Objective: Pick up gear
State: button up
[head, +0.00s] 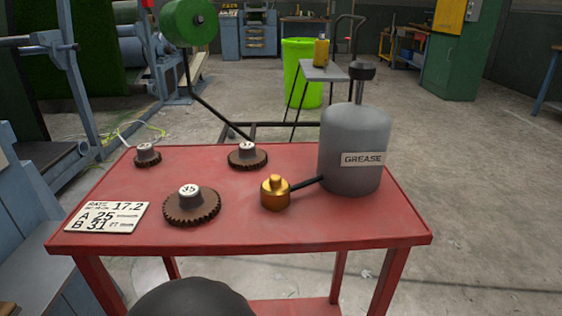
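Three brown toothed gears with white numbered hubs lie flat on the red table (330,228). The nearest and largest gear (192,209) is marked 35 and is left of the middle. Another gear (247,160) is at the back middle; its number is hard to read. The smallest gear (148,158) is at the back left, its number also unclear. The gears stand apart from each other. My gripper is not in view; a dark rounded shape at the bottom edge may be part of my arm.
A grey grease can (352,150) stands at the table's right, its spout ending in a brass-coloured cap (275,192). A white card (108,217) reading "RATE 17.2, A 25, B 31" lies front left. The table's front right is clear. A small stand (323,72) is behind.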

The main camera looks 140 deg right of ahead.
aim_at(248, 157)
jog(key=z, duration=5.1)
jog(key=u, duration=4.3)
jog(key=z, duration=3.95)
